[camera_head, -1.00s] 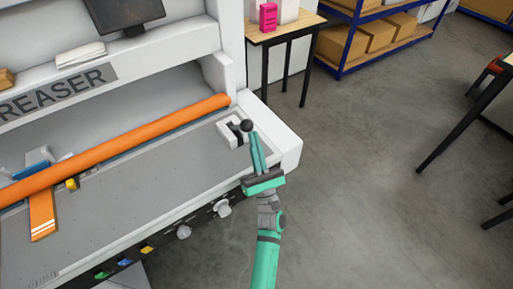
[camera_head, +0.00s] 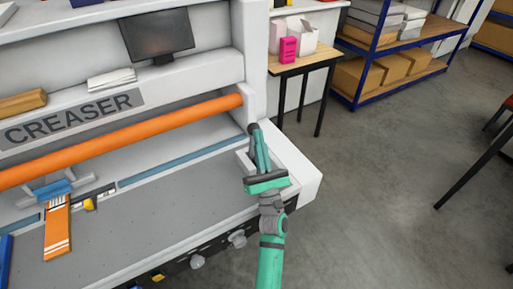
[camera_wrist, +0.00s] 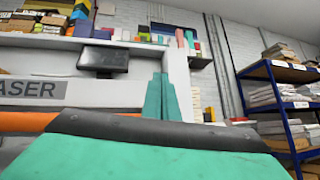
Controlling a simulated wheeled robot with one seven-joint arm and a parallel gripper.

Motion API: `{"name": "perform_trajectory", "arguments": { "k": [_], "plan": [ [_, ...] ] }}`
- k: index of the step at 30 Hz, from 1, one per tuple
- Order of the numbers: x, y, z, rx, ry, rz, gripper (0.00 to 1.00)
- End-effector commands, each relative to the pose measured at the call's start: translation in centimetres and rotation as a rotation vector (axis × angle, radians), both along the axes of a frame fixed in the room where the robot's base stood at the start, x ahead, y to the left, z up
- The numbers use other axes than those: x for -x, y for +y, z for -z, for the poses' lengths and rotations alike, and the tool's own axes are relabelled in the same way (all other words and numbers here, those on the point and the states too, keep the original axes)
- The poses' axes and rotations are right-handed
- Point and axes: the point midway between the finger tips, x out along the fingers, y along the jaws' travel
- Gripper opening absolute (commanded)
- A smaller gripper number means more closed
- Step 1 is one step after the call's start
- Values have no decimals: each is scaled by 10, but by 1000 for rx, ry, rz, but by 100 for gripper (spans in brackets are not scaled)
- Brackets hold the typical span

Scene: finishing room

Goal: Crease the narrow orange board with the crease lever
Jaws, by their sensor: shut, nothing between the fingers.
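The narrow orange board (camera_head: 57,230) lies flat on the creaser bed at the left, with white stripes at its near and far ends. Its far end meets a blue piece (camera_head: 52,189). The crease lever's black knob (camera_head: 253,128) shows at the right end of the bed, partly hidden behind my fingers. My gripper (camera_head: 259,140) is shut and empty, its fingertips close against the knob; whether they touch I cannot tell. In the wrist view the green fingers (camera_wrist: 161,98) are together, and neither lever nor board shows.
The long orange bar (camera_head: 120,137) spans the creaser above the bed. A yellow clip (camera_head: 89,204) sits right of the board. A small table (camera_head: 300,62) with a pink box (camera_head: 288,49) stands behind right.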

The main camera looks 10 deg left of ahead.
Motion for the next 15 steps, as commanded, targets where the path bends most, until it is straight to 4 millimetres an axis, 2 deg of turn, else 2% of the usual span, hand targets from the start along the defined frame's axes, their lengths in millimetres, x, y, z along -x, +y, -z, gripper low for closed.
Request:
{"name": "perform_trajectory", "arguments": {
  "k": [15],
  "plan": [
    [-7, 6, -4, 0, 0, 0, 0]
  ]
}}
